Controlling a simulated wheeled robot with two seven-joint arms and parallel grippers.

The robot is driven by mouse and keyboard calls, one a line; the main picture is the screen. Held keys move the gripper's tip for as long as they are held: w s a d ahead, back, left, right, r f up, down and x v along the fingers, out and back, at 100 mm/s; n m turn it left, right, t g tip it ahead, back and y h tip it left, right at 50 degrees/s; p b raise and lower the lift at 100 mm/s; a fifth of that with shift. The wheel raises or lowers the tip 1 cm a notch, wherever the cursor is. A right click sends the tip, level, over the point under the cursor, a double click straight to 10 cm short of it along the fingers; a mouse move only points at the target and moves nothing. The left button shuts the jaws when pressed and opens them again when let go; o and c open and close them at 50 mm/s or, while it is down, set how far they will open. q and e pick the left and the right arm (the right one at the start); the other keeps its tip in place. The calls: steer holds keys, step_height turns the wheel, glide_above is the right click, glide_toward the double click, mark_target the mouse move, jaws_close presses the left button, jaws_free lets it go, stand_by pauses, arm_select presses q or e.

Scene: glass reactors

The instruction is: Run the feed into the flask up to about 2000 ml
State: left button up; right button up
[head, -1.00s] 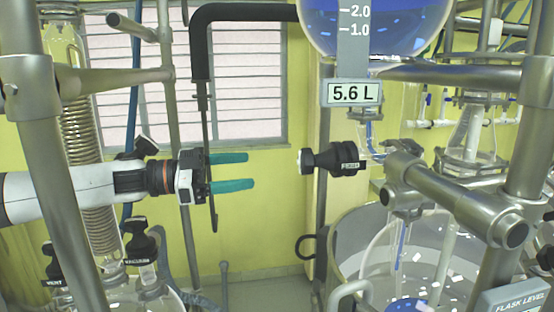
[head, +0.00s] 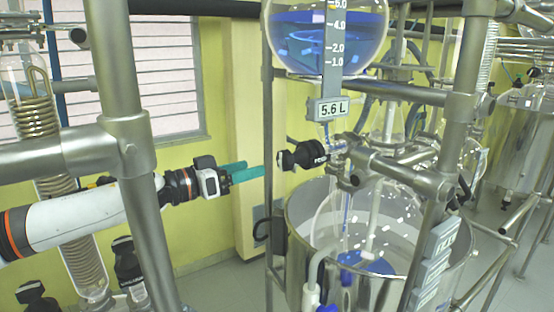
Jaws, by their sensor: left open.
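The round feed vessel (head: 325,45) holds blue liquid at the top, and its label (head: 332,109) reads 5.6 L. Below it is the black feed valve knob (head: 300,156), its lettering too small to read fully. The clear glass flask (head: 385,215) sits inside a metal bath, with blue liquid (head: 365,263) low in it and a thin blue streak (head: 346,210) above. My left gripper (head: 250,172) has teal fingers pointing at the knob; it is open, empty and just left of the knob, apparently not touching. My right gripper is not in view.
A coiled condenser (head: 35,105) stands at left. Glassware and pipes crowd the right.

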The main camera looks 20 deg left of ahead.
mark_target(281, 161)
arm_select(q)
steer(key=p+x, duration=0.1)
steer(key=x, duration=0.8)
steer(key=shift+w+d, duration=0.15)
steer(key=shift+w, duration=0.05)
steer(key=shift+w+d+f, duration=0.1)
steer(key=shift+w+d, duration=0.2)
steer(key=shift+w, duration=0.1)
steer(key=shift+w+d, duration=0.1)
steer(key=shift+w, duration=0.05)
steer(key=shift+c, duration=1.4)
steer(key=c, duration=0.7)
steer(key=shift+m, duration=0.3)
